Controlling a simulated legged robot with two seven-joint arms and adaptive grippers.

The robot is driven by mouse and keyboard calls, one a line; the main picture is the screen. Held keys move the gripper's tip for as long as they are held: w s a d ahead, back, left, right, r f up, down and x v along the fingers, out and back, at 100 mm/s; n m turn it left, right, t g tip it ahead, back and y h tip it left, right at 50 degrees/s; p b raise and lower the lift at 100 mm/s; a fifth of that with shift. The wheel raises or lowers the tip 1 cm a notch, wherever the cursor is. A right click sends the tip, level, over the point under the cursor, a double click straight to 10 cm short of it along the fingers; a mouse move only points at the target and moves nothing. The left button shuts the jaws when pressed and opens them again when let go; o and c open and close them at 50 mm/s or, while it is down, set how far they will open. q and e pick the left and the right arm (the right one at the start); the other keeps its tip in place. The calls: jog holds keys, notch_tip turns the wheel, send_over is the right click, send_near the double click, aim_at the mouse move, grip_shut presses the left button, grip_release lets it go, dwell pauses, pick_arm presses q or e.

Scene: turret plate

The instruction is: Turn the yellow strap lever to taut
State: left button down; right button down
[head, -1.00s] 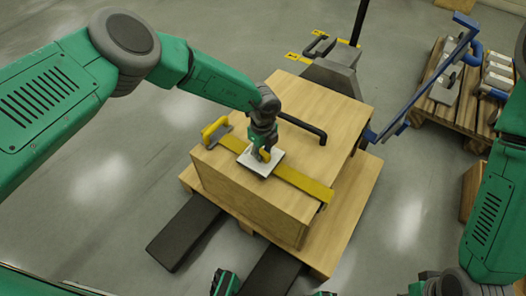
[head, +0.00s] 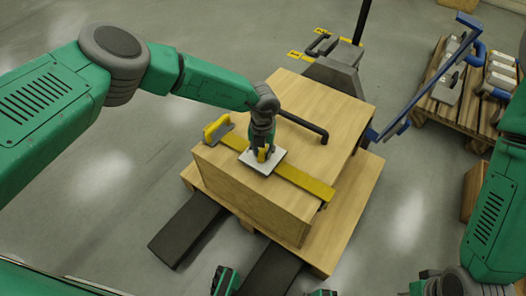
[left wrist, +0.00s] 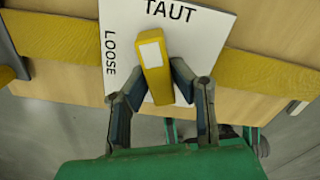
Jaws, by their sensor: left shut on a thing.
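The yellow strap lever (left wrist: 160,84) stands on a white plate (left wrist: 118,22) lettered LOOSE at its left and TAUT at its top in the left wrist view. The lever's white-marked end lies toward the TAUT side, leaning slightly left. My left gripper (left wrist: 158,80) is shut on the lever, one finger on each side. In the head view the left gripper (head: 262,152) points down at the white plate (head: 273,160) on the box and hides part of the lever. The yellow strap (head: 304,182) runs across the box top under the plate. My right gripper cannot be made out.
The wooden box (head: 325,97) stands on a pallet (head: 352,215) with a pallet jack (head: 338,68) behind it. A black handle (head: 305,127) and a yellow-handled part (head: 216,128) sit on the box near the gripper. Another loaded pallet (head: 470,115) stands at right.

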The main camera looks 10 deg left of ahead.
aim_at(262, 150)
pick_arm(q)
jog(key=shift+w+a+m, duration=0.1)
jog(key=shift+w+m, duration=0.05)
jog(key=shift+m, duration=2.15)
jog(key=c, duration=1.4)
grip_release()
notch_tip(262, 150, up, 12)
